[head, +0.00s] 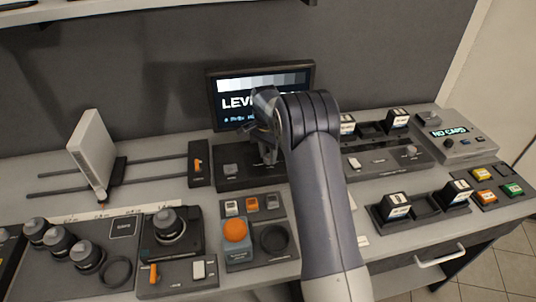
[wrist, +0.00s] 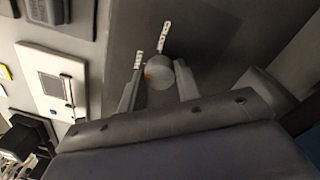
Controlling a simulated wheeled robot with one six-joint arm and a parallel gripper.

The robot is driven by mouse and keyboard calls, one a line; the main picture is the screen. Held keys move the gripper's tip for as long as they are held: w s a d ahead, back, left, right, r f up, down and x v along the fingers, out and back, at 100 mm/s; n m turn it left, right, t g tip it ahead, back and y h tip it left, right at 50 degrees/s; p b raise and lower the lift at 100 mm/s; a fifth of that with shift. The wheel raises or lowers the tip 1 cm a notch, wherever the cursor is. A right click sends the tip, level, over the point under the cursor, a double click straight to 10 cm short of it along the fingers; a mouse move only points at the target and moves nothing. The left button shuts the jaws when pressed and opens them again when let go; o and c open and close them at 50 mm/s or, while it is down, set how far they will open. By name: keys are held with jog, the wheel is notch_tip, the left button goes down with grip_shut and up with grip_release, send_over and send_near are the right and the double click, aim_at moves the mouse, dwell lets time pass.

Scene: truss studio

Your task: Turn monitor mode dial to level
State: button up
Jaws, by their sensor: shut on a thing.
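The monitor (head: 228,115) stands at the back middle in the head view. Its screen shows a grey-step bar and large letters beginning "LEV"; my arm covers the rest. My gripper (head: 268,156) points down at the dark base in front of the screen. In the wrist view, my gripper (wrist: 159,84) has one finger on each side of a round grey dial (wrist: 160,68) and is shut on it. A small orange mark shows at the dial's left side. The dial is hidden by my gripper and arm in the head view.
A small grey knob (head: 231,169) sits left of my gripper on the same base. An orange-button box (head: 236,231) and a lens-like unit (head: 171,228) stand in front. A white upright panel (head: 92,153) is at left, a card unit (head: 450,134) at right.

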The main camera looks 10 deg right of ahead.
aim_at(267, 155)
jog(key=shift+r+m, duration=0.1)
jog(key=shift+m, duration=0.4)
jog(key=o, duration=1)
jog(key=shift+c, duration=0.2)
notch_tip(267, 155, up, 11)
jog(key=b, duration=0.1)
jog(key=shift+w+a, duration=0.15)
jog(key=shift+w, duration=0.1)
jog(key=f, duration=0.7)
jog(key=f+p, duration=0.1)
jog(key=f, duration=0.3)
jog(key=shift+s+d, duration=0.2)
jog(key=shift+s, duration=0.1)
jog(key=shift+f, duration=0.1)
